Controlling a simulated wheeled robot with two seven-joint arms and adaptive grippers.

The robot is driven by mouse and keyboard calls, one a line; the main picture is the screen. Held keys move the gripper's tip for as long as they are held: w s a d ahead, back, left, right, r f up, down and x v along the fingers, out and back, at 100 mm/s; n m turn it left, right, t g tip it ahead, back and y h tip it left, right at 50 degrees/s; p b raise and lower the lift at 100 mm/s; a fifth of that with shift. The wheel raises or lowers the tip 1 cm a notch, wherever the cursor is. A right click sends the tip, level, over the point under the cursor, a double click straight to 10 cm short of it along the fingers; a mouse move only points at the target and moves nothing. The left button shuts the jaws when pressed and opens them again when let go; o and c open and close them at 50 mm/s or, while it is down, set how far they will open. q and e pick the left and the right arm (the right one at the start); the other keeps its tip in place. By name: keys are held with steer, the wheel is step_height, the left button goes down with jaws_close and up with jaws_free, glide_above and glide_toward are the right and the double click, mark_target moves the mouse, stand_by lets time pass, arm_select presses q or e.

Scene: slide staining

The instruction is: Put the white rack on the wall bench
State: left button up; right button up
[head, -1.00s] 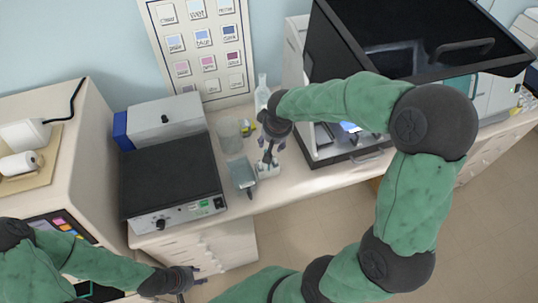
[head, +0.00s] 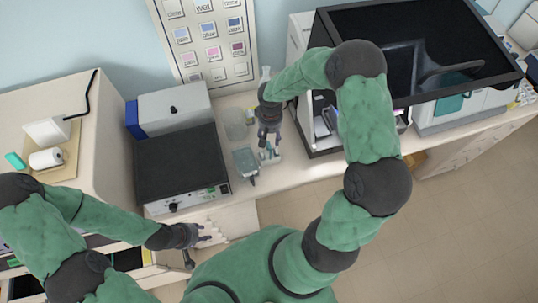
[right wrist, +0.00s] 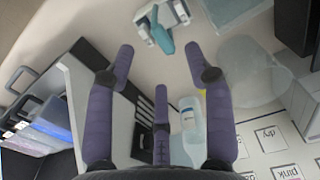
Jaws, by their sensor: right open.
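A small white rack-like piece (head: 270,154) with a teal part stands near the front edge of the wall bench (head: 290,172). It also shows at the top of the right wrist view (right wrist: 160,25). My right gripper (head: 268,138) is just above and behind it in the head view, partly covering it. In the right wrist view, my right gripper (right wrist: 160,75) has its fingers spread with nothing between them, and the white piece lies beyond the fingertips.
A glass dish (head: 245,164) stands left of the white piece, with a clear beaker (head: 235,124) behind it. A black-topped device (head: 180,165) is further left. A large dark-hooded machine (head: 400,60) is at right. A bottle (right wrist: 190,120) shows below the right fingers.

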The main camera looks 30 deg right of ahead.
mark_target(270, 145)
steer(key=shift+f, duration=0.8)
steer(key=shift+f+p, duration=0.3)
steer(key=shift+f, duration=0.25)
step_height(270, 145, down, 4)
steer(key=shift+w+f+p, duration=0.1)
steer(key=shift+p, duration=0.3)
jaws_close()
